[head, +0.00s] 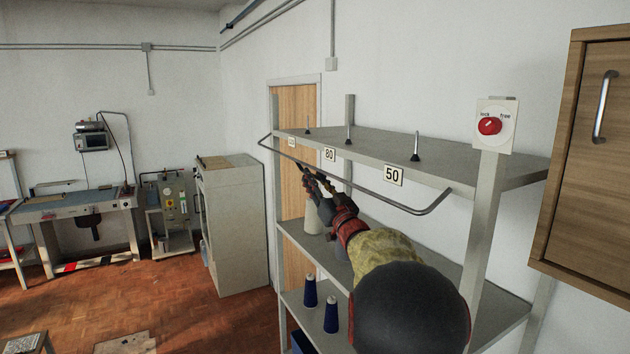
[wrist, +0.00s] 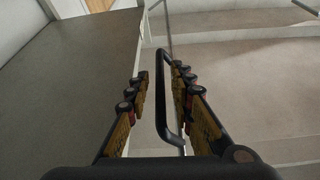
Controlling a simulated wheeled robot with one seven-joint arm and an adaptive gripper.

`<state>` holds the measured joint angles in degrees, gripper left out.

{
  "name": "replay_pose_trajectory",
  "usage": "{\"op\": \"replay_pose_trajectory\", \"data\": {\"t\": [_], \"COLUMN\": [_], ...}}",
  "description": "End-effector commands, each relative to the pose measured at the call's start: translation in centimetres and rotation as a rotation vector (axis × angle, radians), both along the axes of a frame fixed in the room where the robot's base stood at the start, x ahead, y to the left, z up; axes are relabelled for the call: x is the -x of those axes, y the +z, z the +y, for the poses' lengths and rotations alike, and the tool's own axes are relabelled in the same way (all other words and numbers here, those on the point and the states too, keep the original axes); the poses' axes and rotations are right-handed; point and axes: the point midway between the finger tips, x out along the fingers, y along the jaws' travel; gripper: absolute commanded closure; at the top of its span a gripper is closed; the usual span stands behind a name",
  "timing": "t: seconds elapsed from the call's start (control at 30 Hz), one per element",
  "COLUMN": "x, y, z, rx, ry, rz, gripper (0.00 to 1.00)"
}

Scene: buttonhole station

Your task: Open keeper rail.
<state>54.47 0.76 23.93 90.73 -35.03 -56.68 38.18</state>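The keeper rail (head: 370,188) is a thin grey bar along the front of the top shelf, bent back at its near end. My gripper (head: 308,172) reaches to the rail's far part. In the wrist view, my gripper (wrist: 159,84) is open, with its fingers apart on both sides of a dark bar (wrist: 171,110) with bent ends. The bar lies nearer the right finger; contact is unclear. A red knob (head: 489,126) sits on a white plate marked lock and free on the near post. Its setting is too small to read surely.
The top shelf (head: 450,163) carries upright dark pegs and number tags, including 80 and 50 (head: 393,176). Blue cones (head: 331,315) stand on a lower shelf. A wooden wall cabinet (head: 590,160) hangs at the right. Floor is open at the left, before a grey cabinet (head: 240,230).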

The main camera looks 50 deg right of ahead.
Motion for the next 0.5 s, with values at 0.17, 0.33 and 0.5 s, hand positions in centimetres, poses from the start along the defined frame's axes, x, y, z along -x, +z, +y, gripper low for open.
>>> {"op": "replay_pose_trajectory", "data": {"t": [0.17,0.33,0.5], "x": [0.0,0.01,0.01], "y": [-0.01,-0.03,-0.03], "z": [0.0,0.01,0.01], "rx": [0.0,0.0,0.0], "ry": [0.0,0.0,0.0], "rz": [0.0,0.0,0.0], "gripper": [0.89,0.98,1.0]}}
